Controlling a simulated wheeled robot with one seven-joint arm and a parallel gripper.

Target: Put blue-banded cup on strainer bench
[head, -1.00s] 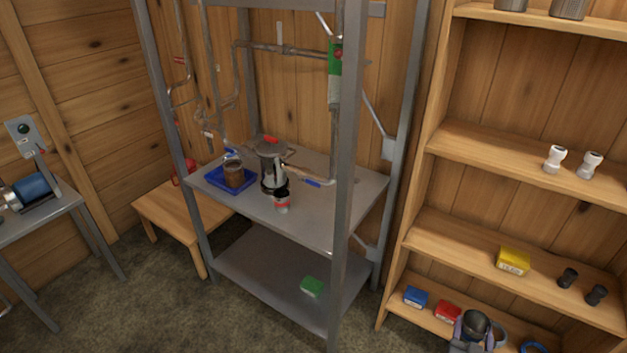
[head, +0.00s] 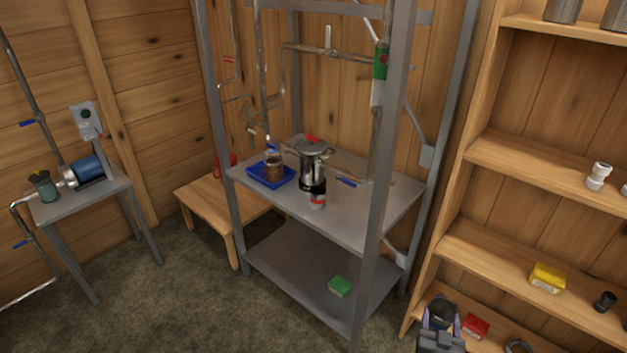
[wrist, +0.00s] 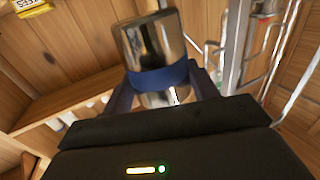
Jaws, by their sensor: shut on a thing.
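My gripper (head: 438,326) is at the bottom right of the head view, in front of the wooden shelf. It is shut on the blue-banded cup (head: 441,312), whose dark open top shows there. In the wrist view the cup (wrist: 150,45) is shiny metal with a blue band, and my two fingers grip it at the band. Nothing is labelled strainer bench. The candidates are a steel stand (head: 345,228), a low wooden bench (head: 196,196) and a grey table (head: 62,205); I cannot tell which it is.
The steel stand holds a metal pot (head: 313,165), a jar in a blue tray (head: 250,176) and a red-banded cup (head: 318,199). Its uprights and pipes are obstacles. A wooden shelf (head: 500,255) stands right. Open floor (head: 200,310) lies at front left.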

